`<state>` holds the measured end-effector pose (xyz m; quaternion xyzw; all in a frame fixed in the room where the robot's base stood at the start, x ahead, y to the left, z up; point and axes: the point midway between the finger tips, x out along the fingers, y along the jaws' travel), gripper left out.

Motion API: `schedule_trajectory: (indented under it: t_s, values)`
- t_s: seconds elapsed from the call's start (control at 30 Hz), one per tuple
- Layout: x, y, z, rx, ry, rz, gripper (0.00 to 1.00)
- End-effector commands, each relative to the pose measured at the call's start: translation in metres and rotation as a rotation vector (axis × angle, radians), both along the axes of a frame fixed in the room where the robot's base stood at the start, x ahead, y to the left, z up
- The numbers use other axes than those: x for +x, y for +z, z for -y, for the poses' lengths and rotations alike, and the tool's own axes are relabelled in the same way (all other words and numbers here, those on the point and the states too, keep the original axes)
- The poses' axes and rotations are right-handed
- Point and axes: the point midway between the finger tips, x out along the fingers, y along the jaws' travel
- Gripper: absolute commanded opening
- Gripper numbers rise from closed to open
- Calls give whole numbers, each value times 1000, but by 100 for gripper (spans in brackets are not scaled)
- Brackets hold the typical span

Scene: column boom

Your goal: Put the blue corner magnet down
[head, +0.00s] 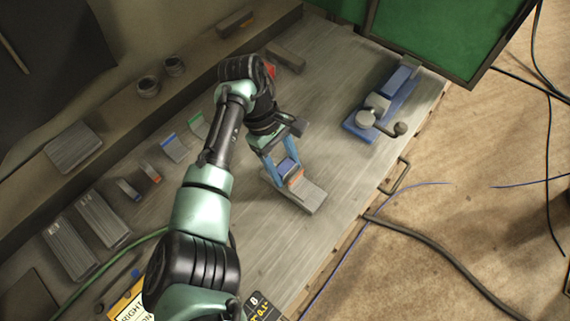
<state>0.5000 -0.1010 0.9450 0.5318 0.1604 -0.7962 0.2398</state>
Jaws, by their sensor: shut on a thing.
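The blue corner magnet (287,166) is a small dark blue block between the light blue fingers of my gripper (283,171), near the middle of the head view. My gripper points down and is shut on it. Directly below and beside it is a grey steel piece (311,194) with an orange part (295,179) on it, lying on the grey bench top. Whether the magnet touches the steel piece cannot be told from this angle.
A blue clamp with a lever (366,118) stands at the bench's right. Grey plates with blue (174,148) and green (198,127) edges lie left of my arm. Grey blocks (102,217) lie at lower left. Bare bench (330,120) lies between the gripper and clamp.

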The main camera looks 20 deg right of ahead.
Motion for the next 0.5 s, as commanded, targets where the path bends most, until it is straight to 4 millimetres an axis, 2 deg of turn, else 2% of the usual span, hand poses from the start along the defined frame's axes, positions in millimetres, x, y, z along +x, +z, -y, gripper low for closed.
schedule_trajectory:
  t_s: [0.33,0.37,0.5]
  values:
    - [0,-3,0,-1,0,0,0]
    - [0,-4,0,-1,0,-1,61]
    - [0,-4,0,0,0,0,87]
